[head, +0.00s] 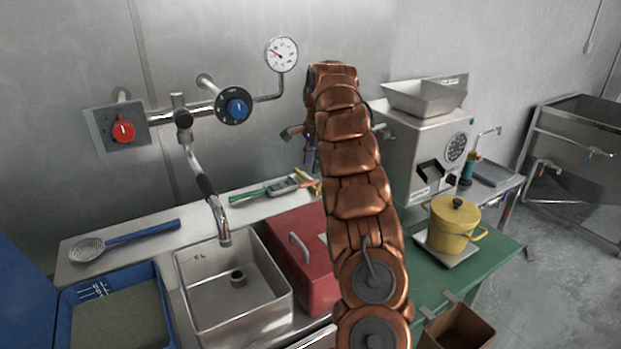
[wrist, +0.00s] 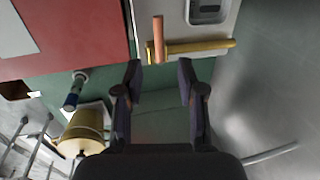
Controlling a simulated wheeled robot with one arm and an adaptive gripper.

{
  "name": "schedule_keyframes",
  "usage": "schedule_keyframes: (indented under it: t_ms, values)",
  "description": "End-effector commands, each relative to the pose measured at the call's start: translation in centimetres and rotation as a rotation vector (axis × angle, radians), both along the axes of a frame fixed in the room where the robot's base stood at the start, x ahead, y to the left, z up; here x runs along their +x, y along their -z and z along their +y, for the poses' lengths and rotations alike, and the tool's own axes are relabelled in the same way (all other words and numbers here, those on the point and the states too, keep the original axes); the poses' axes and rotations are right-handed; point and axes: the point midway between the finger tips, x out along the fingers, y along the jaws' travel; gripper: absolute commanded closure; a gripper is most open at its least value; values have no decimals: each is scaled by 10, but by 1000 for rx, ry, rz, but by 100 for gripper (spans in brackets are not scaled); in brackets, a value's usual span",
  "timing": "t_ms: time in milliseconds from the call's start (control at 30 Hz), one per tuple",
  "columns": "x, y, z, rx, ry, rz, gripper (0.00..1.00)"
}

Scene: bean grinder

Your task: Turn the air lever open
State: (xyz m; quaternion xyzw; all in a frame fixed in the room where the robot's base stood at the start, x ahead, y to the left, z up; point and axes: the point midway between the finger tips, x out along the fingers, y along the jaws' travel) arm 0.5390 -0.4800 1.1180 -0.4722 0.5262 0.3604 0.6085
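In the wrist view an orange handle (wrist: 158,38) stands at an angle to a yellow bar (wrist: 188,46), at the edge of a pale grey surface. They look like the orange and yellow piece (head: 308,184) at the right end of the back shelf in the head view. No label shows, so I cannot tell for certain that this is the air lever. My gripper (wrist: 160,84) is open and empty, its fingers apart just short of the yellow bar. In the head view my arm hides most of it.
A red box (head: 303,262) and a sink (head: 232,290) are left of my arm. The grinder (head: 424,140) and a yellow pot (head: 455,222) are right. A red knob (head: 123,130), blue knob (head: 237,108) and gauge (head: 281,54) are on the back wall.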

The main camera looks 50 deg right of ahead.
Motion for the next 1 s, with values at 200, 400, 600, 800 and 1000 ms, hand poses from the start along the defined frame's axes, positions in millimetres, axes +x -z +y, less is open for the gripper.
schedule_keyframes:
  t_ms: [200, 400, 600, 800, 1000]
  values:
    - [2, 26, -2, 4, 3, 6, 61]
    - [7, 49, -5, 1, 4, 3, 61]
    - [9, 61, -5, 0, 3, 0, 61]
    - [10, 63, -5, -1, 3, -1, 61]
    - [10, 63, -5, 0, 3, 0, 69]
